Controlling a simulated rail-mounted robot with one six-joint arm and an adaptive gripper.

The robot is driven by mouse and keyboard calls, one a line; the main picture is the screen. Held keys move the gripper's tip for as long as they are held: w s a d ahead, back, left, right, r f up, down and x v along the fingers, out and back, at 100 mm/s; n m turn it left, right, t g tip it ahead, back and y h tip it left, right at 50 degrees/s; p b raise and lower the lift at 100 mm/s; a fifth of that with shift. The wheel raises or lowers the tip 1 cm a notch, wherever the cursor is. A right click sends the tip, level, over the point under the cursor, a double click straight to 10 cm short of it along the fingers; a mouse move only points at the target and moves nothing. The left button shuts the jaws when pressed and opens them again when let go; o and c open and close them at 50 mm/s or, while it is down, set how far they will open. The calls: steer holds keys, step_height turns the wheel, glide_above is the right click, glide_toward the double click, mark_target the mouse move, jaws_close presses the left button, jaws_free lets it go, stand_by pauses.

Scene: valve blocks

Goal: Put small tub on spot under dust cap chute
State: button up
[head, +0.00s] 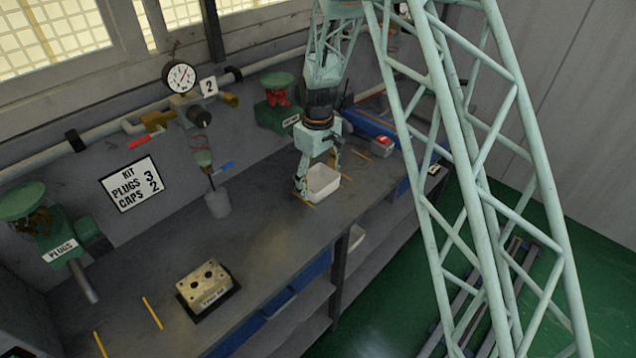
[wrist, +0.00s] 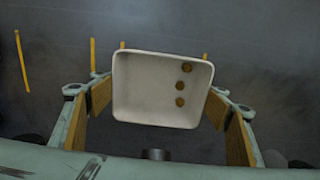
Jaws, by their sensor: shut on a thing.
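The small white tub (head: 322,182) is between the fingers of my gripper (head: 318,176), which is shut on it. In the wrist view the tub (wrist: 160,95) is upright, with three brass plugs (wrist: 182,85) along its right side. I cannot tell whether its base touches the bench. Short yellow marks (wrist: 93,55) show on the bench around and behind the tub; two stick out behind its far rim. The green dispenser with red caps (head: 279,100) is on the wall side, up and left of my gripper; the end of its chute is not clear.
A green plugs dispenser (head: 58,232) stands at the left, with two yellow marks (head: 151,312) on the bench. A drilled valve block (head: 206,284) lies at the front. A grey cylinder (head: 218,203) and a blue tray (head: 362,124) flank my gripper. The sign (head: 132,184) reads plugs 3, caps 2.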

mark_target(318, 189)
steer(key=o, duration=0.9)
steer(key=shift+o, duration=0.2)
steer(key=shift+r, duration=0.15)
step_height(318, 189, up, 12)
steer(key=shift+p, duration=0.3)
steer(key=shift+r, duration=0.1)
stand_by(0.7)
